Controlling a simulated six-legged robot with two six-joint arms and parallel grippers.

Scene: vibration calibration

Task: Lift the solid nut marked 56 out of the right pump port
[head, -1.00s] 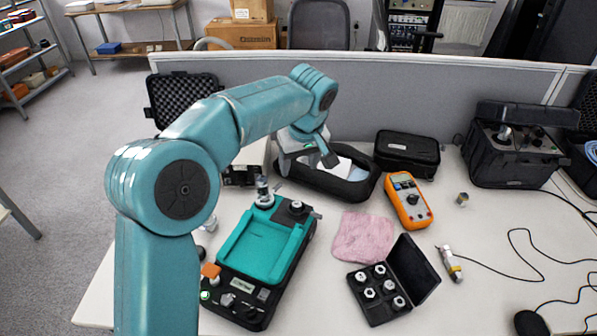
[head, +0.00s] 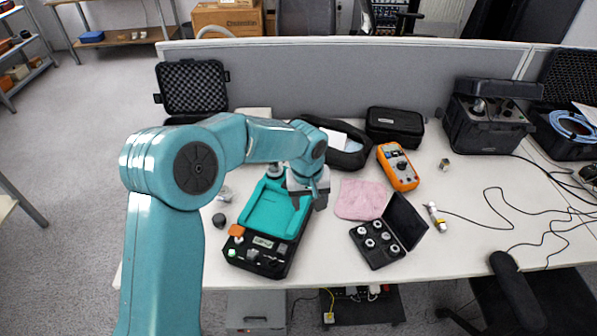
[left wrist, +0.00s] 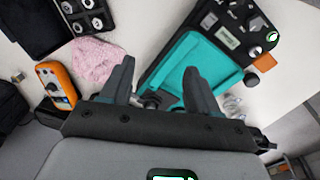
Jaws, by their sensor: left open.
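The pump (head: 270,212) is a black unit with a teal recessed top, left of centre on the table; it also shows in the wrist view (left wrist: 195,62). My left gripper (head: 307,203) is open at the pump's far right corner, fingers pointing down. It covers the right port in the head view, so the nut marked 56 cannot be made out there. In the left wrist view the open fingers (left wrist: 157,78) straddle a small dark round part (left wrist: 150,100) at the pump's corner, partly hidden by the gripper body. No marking is readable. My right gripper is not in view.
An open black case (head: 362,252) of several nuts lies right of the pump. A pink cloth (head: 360,199), an orange multimeter (head: 398,167) and a black pouch (head: 352,158) are nearby. A grey partition (head: 400,75) closes the table's back.

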